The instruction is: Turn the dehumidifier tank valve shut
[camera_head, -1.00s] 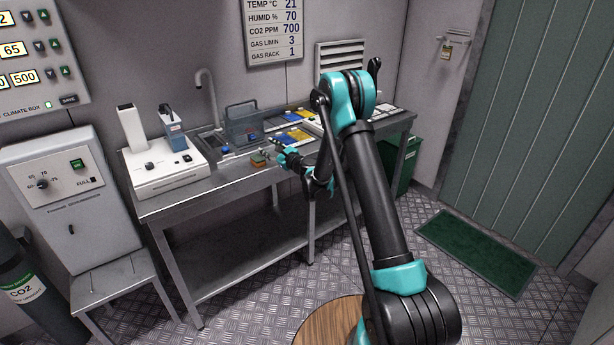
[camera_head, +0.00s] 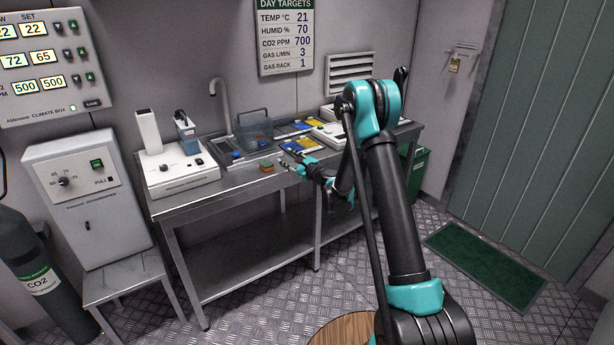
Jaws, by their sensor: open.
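The dehumidifier (camera_head: 98,205) is a pale grey box on a metal stand at the left, with a dial, a green button and a small dark square marked FULL. A small dark upright handle (camera_head: 87,226) on its lower front looks like the tank valve; its exact turn is too small to tell. My gripper (camera_head: 285,165) is open, over the steel bench at the middle, well to the right of the dehumidifier and apart from it. A small orange-and-green block (camera_head: 267,167) lies close to its fingertips; nothing shows between the fingers.
A steel bench (camera_head: 240,188) carries a white device (camera_head: 180,178), a sink tap and a clear handled basket (camera_head: 255,132). A CO2 cylinder (camera_head: 40,280) stands left of the dehumidifier stand (camera_head: 125,278). Floor in front of the bench is open. A green mat (camera_head: 485,265) lies at right.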

